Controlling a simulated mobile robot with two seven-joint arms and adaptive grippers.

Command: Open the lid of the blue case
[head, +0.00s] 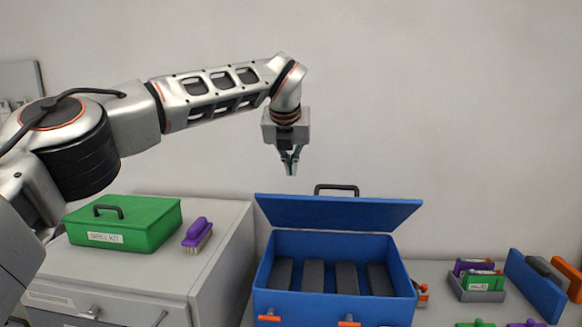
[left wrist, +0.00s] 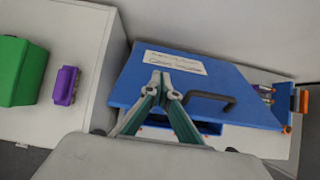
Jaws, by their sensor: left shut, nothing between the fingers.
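The blue case (head: 333,305) stands on the table at centre right, its lid (head: 340,212) raised and tilted back in the head view. The front opening shows several dark grey blocks inside. A dark handle (head: 336,188) shows above the lid's top edge. The left wrist view shows the lid (left wrist: 190,85) with a white label and the handle (left wrist: 215,98). My left gripper (head: 290,172) hangs pointing down, shut and empty, above the lid's left part and apart from it. Its closed fingertips (left wrist: 163,84) overlap the lid in the wrist view. My right gripper is not in view.
A green box (head: 125,222) and a purple brush (head: 198,234) sit on a grey cabinet (head: 225,225) at left. Right of the case stand a grey tray (head: 477,291) with small packs and an upright blue panel (head: 533,287). Orange latches (head: 349,321) show on the case front.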

